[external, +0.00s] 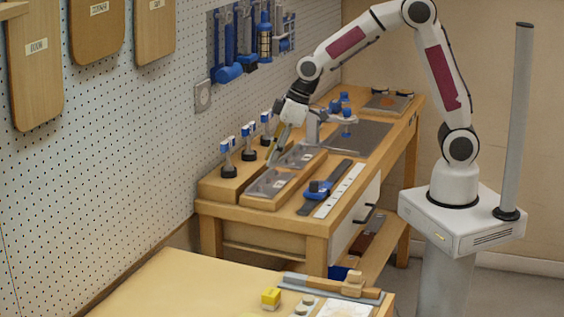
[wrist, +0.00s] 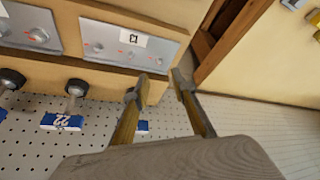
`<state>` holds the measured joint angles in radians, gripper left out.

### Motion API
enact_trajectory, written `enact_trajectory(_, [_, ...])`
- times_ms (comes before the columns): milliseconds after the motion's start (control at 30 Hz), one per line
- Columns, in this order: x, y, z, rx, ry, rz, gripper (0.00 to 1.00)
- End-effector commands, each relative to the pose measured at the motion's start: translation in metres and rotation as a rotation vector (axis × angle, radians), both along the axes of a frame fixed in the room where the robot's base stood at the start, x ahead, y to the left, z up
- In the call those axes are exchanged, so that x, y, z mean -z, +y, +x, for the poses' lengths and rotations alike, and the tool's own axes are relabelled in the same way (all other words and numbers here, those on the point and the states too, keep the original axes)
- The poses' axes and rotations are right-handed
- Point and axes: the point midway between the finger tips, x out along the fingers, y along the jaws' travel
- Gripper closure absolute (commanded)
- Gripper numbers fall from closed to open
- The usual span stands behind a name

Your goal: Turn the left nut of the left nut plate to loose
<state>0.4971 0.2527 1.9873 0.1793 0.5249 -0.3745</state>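Two grey metal nut plates lie in a row in a wooden tray on the bench. The left nut plate (external: 268,183) is nearest the bench's near end; in the wrist view this plate (wrist: 112,33) carries a white label and several small round nuts. The other plate (external: 300,156) lies behind it and shows in the wrist view at the upper left (wrist: 28,27). My gripper (external: 273,155) points down above the plates, on their pegboard side. In the wrist view its two fingers (wrist: 162,83) are apart with nothing between them, just off the labelled plate's edge. Nut positions are too small to read.
Several upright black-based posts with blue tags (external: 248,152) stand between the plates and the pegboard. A blue-handled slider (external: 319,190) and a white strip (external: 340,191) lie on the front side. A grey vise-like fixture (external: 314,125) stands behind.

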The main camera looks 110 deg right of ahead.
Motion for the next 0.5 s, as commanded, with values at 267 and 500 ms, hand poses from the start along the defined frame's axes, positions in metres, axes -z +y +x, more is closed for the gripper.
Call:
enact_trajectory(267, [0.006,0.000,0.002,0.000,0.002,0.001,0.74])
enact_trajectory(500, [0.024,-0.002,0.009,0.000,0.003,0.002,0.74])
